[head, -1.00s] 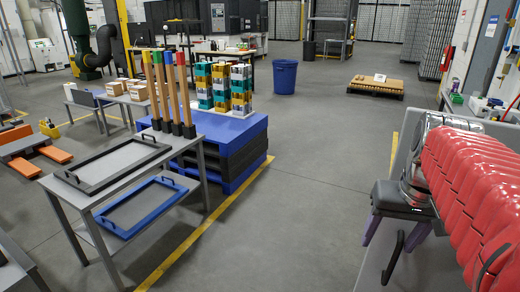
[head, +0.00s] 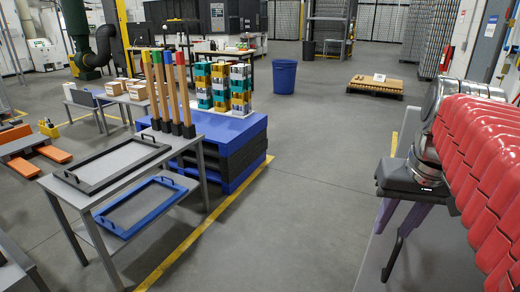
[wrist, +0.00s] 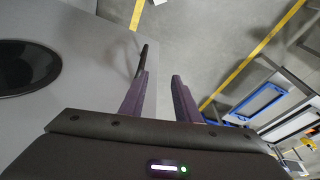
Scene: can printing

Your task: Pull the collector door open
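The collector door looks to be the grey panel (head: 450,262) at the lower right of the head view. It also fills the left of the wrist view (wrist: 60,105). Its black bar handle (head: 392,262) stands out near the panel's left side. In the wrist view the handle (wrist: 143,58) shows just beyond the left fingertip. My gripper (head: 396,230) has purple fingers, spread apart, close to the handle's upper end. In the wrist view my gripper (wrist: 161,76) has an empty gap between its fingertips. Whether the left finger touches the handle I cannot tell.
A black oval (wrist: 27,65) sits on the grey panel. A grey table (head: 120,160) with black and blue frames stands to the left. A blue pallet stack (head: 235,160) and a blue bin (head: 284,77) are behind. The floor between table and panel is clear.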

